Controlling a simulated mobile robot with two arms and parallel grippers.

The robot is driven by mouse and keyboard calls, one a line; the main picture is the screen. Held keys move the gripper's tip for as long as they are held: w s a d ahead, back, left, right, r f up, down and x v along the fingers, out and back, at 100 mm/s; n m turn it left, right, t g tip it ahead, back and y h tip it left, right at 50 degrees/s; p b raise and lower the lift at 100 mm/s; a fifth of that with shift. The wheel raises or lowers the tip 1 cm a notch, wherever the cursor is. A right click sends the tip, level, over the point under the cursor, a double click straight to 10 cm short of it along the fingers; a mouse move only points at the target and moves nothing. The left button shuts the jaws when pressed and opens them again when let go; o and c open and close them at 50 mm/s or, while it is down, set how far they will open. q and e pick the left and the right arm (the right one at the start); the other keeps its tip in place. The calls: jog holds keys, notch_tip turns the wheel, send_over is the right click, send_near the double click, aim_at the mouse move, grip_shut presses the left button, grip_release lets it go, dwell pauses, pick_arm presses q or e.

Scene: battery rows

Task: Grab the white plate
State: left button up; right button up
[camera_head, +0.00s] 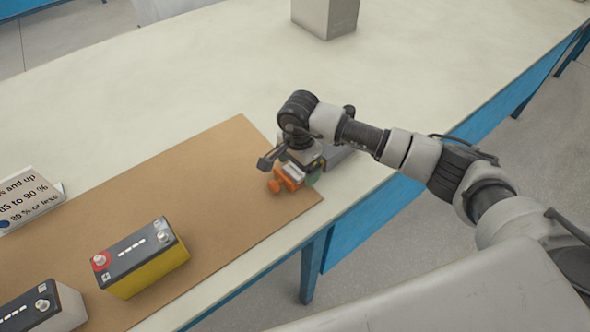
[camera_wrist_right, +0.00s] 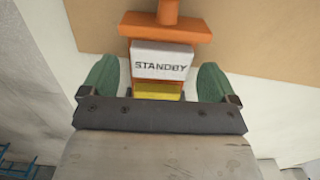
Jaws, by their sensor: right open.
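The white plate (camera_wrist_right: 163,62) reads "STANDBY" in the right wrist view, with an orange part (camera_wrist_right: 165,27) beyond it and a yellow strip below it. In the head view the plate (camera_head: 293,173) is a small pale patch by the orange part (camera_head: 284,181), near the right end of the brown mat. My right gripper (camera_wrist_right: 156,84) is open, its green fingertips on either side of the plate's lower part, with gaps showing. In the head view my right gripper (camera_head: 301,171) partly hides the plate. My left gripper is not in view.
A yellow-and-black battery (camera_head: 146,257) and a white-and-black battery (camera_head: 43,309) stand on the brown mat (camera_head: 215,190). A white sign (camera_head: 28,200) is at the left. A grey box (camera_head: 326,14) stands at the back. The pale table (camera_head: 170,85) is otherwise largely clear.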

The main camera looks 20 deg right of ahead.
jog(key=shift+c, duration=0.4)
jog(key=c, duration=0.9)
